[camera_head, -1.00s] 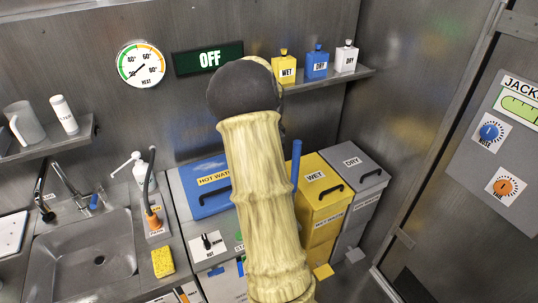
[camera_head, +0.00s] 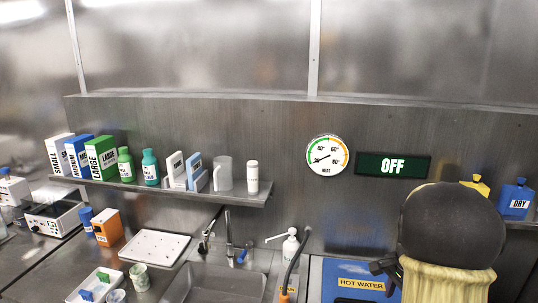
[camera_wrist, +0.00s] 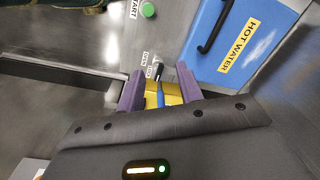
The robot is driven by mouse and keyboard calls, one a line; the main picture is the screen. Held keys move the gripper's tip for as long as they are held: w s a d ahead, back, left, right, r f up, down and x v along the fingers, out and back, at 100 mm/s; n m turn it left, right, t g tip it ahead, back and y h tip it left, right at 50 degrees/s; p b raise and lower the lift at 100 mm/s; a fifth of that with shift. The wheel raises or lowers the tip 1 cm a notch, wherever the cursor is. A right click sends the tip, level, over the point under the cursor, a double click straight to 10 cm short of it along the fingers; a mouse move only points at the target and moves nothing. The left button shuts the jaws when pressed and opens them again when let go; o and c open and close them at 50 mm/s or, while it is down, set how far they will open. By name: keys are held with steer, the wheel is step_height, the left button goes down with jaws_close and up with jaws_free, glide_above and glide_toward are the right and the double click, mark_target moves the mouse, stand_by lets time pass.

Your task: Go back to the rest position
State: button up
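My arm, with a dark rounded joint and a ribbed yellow cover, rises at the lower right of the head view; my gripper is hidden there. In the wrist view my gripper (camera_wrist: 159,88) shows two purple fingers standing apart, with yellow surfaces and a narrow blue piece visible between them. I see nothing clearly held. Beyond the fingertips are a steel panel with a small dark-knobbed lever (camera_wrist: 158,69), a green start button (camera_wrist: 147,10) and the blue hot water box (camera_wrist: 232,38). The hot water box also shows in the head view (camera_head: 362,284).
A wall shelf (camera_head: 225,196) holds boxes, bottles and a mug (camera_head: 223,174). Below are the sink (camera_head: 215,285), a white tray (camera_head: 154,247) and a soap dispenser (camera_head: 290,245). A dial (camera_head: 327,156) and an OFF sign (camera_head: 393,166) are on the wall.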

steer(key=s+a+n+t, duration=0.1)
steer(key=s+a+n, duration=0.5)
steer(key=a, duration=0.3)
steer(key=s+a+n+t, duration=0.1)
steer(key=s+a+n, duration=0.4)
steer(key=a+n, duration=0.4)
steer(key=shift+s+a+f, duration=0.35)
steer(key=shift+a, duration=0.3)
stand_by(0.3)
